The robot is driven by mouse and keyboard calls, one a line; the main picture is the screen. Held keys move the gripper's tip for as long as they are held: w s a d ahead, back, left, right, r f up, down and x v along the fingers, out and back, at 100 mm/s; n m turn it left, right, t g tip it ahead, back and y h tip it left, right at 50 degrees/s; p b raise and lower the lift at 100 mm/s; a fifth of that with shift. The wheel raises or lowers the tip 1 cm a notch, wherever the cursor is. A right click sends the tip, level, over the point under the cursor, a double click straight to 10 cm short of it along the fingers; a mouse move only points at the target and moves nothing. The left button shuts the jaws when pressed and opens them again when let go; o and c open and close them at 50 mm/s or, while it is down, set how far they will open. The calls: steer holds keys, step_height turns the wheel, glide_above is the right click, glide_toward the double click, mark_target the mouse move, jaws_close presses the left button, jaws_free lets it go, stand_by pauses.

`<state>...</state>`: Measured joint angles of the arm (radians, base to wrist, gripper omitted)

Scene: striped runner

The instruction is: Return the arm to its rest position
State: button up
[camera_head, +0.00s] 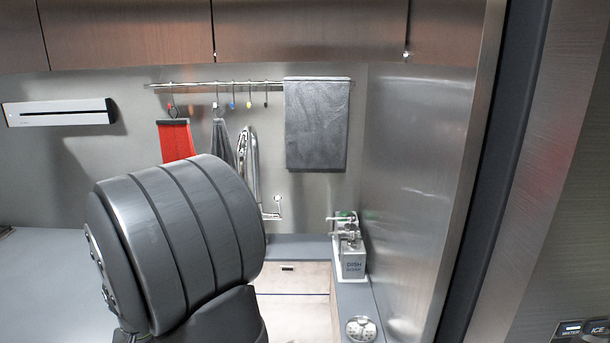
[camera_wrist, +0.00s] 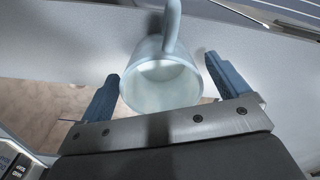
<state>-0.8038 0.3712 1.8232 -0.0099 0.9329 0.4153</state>
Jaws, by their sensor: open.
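My gripper (camera_wrist: 162,66) shows in the wrist view with its two blue fingers spread wide apart. A pale blue mug (camera_wrist: 160,86) with its handle toward the top of the picture appears between the fingers, with a gap visible on each side of it. I cannot tell how far it is from the fingertips. In the head view a large dark grey part of my arm (camera_head: 180,240) fills the lower left; my gripper and the mug do not show there.
A grey counter (camera_head: 45,270) lies at left. A rail holds a red cloth (camera_head: 176,140), grey cloths and a grey towel (camera_head: 317,124). A fridge front (camera_head: 570,230) stands at right.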

step_height(320, 180, up, 11)
step_height(320, 180, down, 12)
steer(key=shift+f, duration=0.15)
step_height(320, 180, up, 4)
steer(key=shift+r, duration=0.25)
steer(key=w+d+r, duration=0.3)
steer(key=d+r, duration=0.4)
steer(key=d, duration=0.4)
steer(key=w+a+f+m+y, duration=0.1)
steer(key=w+a+f+m, duration=0.1)
steer(key=w+a, duration=0.3)
steer(key=w+a+f+m+y, duration=0.1)
steer(key=w+a+f, duration=0.3)
steer(key=w, duration=0.5)
steer(key=shift+w+a+m+y, duration=0.3)
steer(key=shift+a+m, duration=0.5)
steer(key=shift+a, duration=0.2)
